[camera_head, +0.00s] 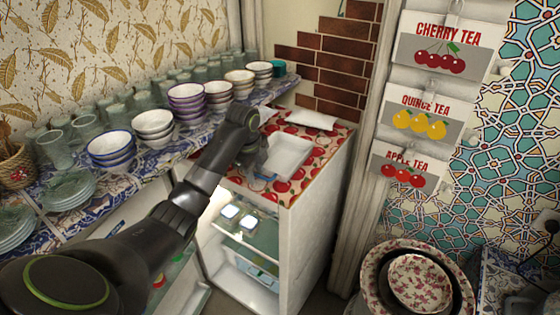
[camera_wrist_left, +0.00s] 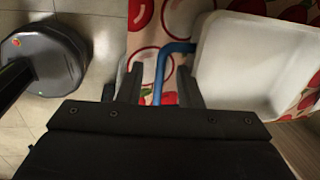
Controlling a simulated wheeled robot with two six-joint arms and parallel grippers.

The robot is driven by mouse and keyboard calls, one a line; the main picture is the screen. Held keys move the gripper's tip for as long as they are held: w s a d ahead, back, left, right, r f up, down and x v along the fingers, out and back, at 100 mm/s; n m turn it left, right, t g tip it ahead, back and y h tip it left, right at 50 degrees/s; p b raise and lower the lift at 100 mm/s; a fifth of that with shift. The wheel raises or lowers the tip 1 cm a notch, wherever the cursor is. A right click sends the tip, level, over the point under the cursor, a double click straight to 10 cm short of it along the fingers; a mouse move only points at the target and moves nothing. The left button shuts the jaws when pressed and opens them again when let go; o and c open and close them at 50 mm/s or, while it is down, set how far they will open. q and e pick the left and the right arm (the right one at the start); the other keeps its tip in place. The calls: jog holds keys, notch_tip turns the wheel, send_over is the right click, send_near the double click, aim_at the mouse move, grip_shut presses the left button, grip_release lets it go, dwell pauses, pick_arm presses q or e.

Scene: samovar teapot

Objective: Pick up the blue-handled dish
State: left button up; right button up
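The dish is a white rectangular tray (camera_wrist_left: 250,62) with a blue handle (camera_wrist_left: 161,72) on its left side in the left wrist view. In the head view the white dish (camera_head: 289,155) rests on the cherry-patterned top of a small white cabinet. My left gripper (camera_wrist_left: 160,70) is open, with one finger on each side of the blue handle. A gap shows between the handle and each finger. In the head view my left gripper (camera_head: 256,163) is at the dish's left side, partly hidden by my wrist. My right gripper does not show.
The cabinet's cherry cloth (camera_head: 316,142) has a white folded item (camera_head: 312,119) at the back. A shelf with several stacked bowls (camera_head: 187,100) and glasses runs along the left wall. A patterned round bowl (camera_head: 418,284) stands at lower right. Tea signs hang right of the cabinet.

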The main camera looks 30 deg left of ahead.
pick_arm(q)
grip_shut()
